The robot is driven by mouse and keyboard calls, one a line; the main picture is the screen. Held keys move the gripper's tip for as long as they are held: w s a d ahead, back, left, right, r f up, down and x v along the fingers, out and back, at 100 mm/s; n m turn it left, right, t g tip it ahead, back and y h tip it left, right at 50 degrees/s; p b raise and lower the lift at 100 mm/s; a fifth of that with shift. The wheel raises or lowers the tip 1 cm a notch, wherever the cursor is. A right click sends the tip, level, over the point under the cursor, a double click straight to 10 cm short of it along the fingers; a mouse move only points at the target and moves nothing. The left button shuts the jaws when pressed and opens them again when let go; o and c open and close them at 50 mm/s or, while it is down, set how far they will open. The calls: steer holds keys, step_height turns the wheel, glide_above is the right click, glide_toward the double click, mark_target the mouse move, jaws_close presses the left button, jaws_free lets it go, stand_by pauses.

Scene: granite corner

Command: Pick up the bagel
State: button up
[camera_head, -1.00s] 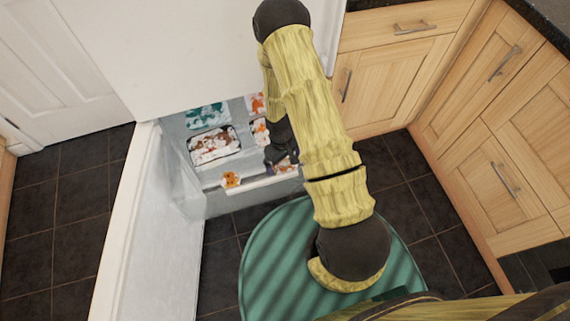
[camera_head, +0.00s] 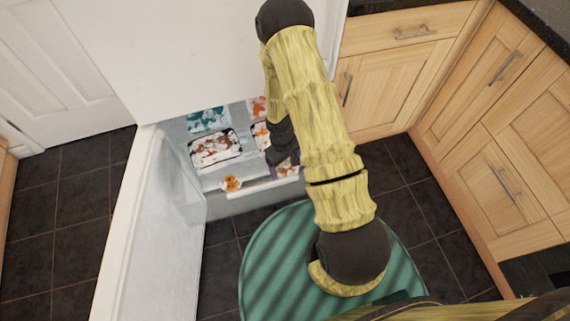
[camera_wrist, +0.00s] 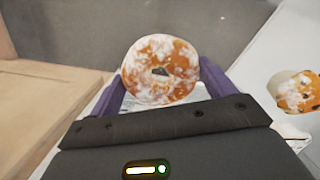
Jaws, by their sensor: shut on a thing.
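The bagel (camera_wrist: 160,52), a brown ring with white patches, sits between the two purple fingers of my gripper (camera_wrist: 161,88) in the wrist view. The fingers are shut on it from both sides. In the head view my gripper (camera_head: 285,168) is low in the open fridge compartment, partly behind my arm. The bagel cannot be made out clearly there.
The white fridge door (camera_head: 150,225) stands open at the left. Several food packs, such as a tray (camera_head: 215,148), lie inside. An orange-brown item (camera_head: 231,183) is near the front edge. Wooden cupboards (camera_head: 395,90) stand at the right.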

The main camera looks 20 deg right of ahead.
step_height(320, 180, up, 9)
steer(key=p, duration=0.2)
stand_by(0.6)
